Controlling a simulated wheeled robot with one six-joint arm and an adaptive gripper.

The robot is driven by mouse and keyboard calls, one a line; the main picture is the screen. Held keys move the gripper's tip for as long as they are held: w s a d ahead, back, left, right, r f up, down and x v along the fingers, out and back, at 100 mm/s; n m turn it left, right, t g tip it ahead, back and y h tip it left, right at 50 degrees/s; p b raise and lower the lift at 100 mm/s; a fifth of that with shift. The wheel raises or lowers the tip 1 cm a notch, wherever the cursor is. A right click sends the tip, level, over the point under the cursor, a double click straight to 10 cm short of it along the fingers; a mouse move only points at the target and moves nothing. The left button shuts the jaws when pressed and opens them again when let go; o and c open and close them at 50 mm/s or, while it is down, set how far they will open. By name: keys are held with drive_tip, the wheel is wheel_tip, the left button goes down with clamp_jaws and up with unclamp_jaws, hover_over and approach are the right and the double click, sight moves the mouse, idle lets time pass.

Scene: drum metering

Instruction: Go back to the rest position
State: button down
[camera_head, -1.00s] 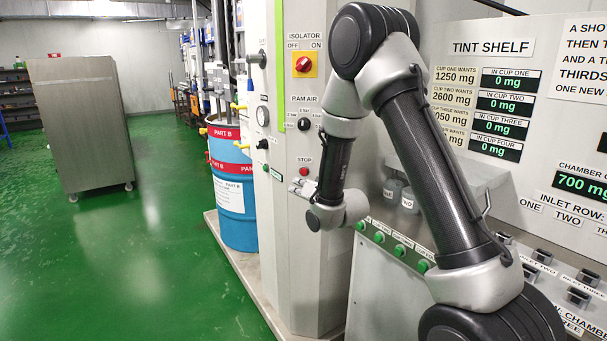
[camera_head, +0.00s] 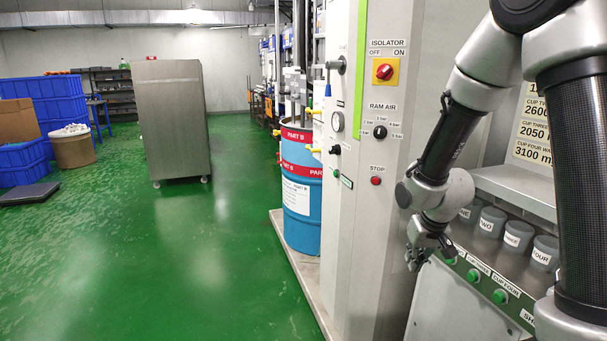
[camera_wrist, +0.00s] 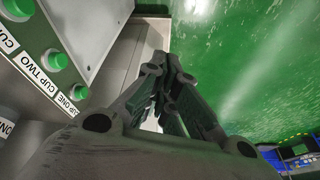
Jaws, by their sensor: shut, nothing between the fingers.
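My gripper (camera_head: 420,260) hangs at the end of my folded arm in the head view, in front of the machine's white column and left of the row of cups. In the wrist view my gripper (camera_wrist: 170,75) points out over the machine's lower edge and the green floor. Its fingers are shut with nothing between them. It touches nothing that I can see.
Labelled grey cups (camera_head: 492,222) stand in a row below the tint shelf, with green buttons (camera_head: 473,276) in front. The isolator switch (camera_head: 384,72) is on the column. A blue drum (camera_head: 300,215) stands beside it. A steel cabinet (camera_head: 172,120) stands on open green floor.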

drive_tip(key=s+d+r, duration=0.3)
drive_tip(key=s+r, duration=0.8)
drive_tip(key=s+d+r+t, duration=0.1)
drive_tip(key=s+d+r, duration=0.3)
drive_tip(key=s+r, duration=0.7)
drive_tip(key=shift+s+d+h, duration=0.15)
drive_tip(key=shift+s+h, duration=0.1)
drive_tip(key=shift+h, duration=0.05)
drive_tip(key=c, duration=2.2)
unclamp_jaws()
